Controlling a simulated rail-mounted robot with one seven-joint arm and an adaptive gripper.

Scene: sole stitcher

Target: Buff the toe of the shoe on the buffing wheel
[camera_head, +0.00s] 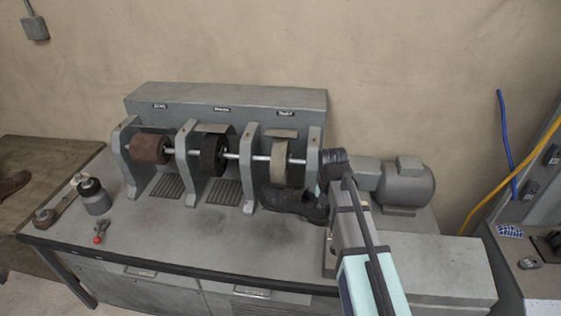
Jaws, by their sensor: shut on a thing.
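A dark shoe (290,201) is in the right bay of the grinding machine, just under the pale wheel (280,167). Its left end lies below that wheel; whether they touch I cannot tell. My gripper (321,197) is at the shoe's right end, shut on it, and my arm partly hides the fingers. A reddish-brown wheel (150,148) and a black wheel (211,156) sit on the same shaft to the left. Small labels above the wheels are too small to read.
Grey uprights (248,168) separate the bays closely. A motor (404,184) stands right of the machine. A grey jar (94,198) and a red-knobbed lever (98,239) are on the bench's left. The front middle of the bench top (185,237) is clear.

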